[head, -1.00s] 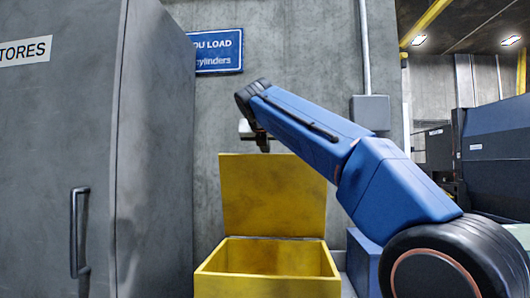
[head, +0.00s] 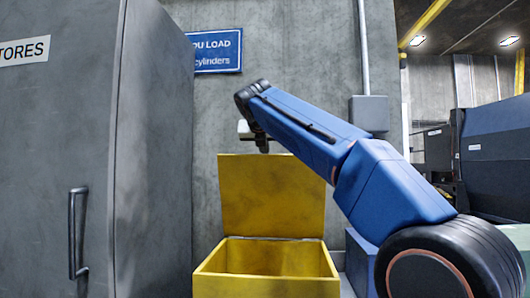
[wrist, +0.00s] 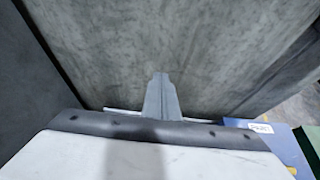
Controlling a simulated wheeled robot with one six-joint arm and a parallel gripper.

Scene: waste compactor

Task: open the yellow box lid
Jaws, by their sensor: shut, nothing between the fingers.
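The yellow box (head: 267,288) stands on the floor against the concrete wall in the head view. Its lid (head: 272,195) stands upright at the back of the box, so the box is open. The part of its inside that shows looks empty. My gripper (head: 262,147) is above the top edge of the lid, near the wall, pointing down. In the wrist view my gripper's fingers (wrist: 161,95) are together with nothing between them. Whether the gripper touches the lid's top edge cannot be told.
A grey cabinet (head: 150,150) with a handle stands close on the left. A blue sign (head: 217,50) hangs on the wall above the box. A grey electrical box (head: 370,113) with a conduit is on the wall to the right. Dark machinery (head: 495,155) stands far right.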

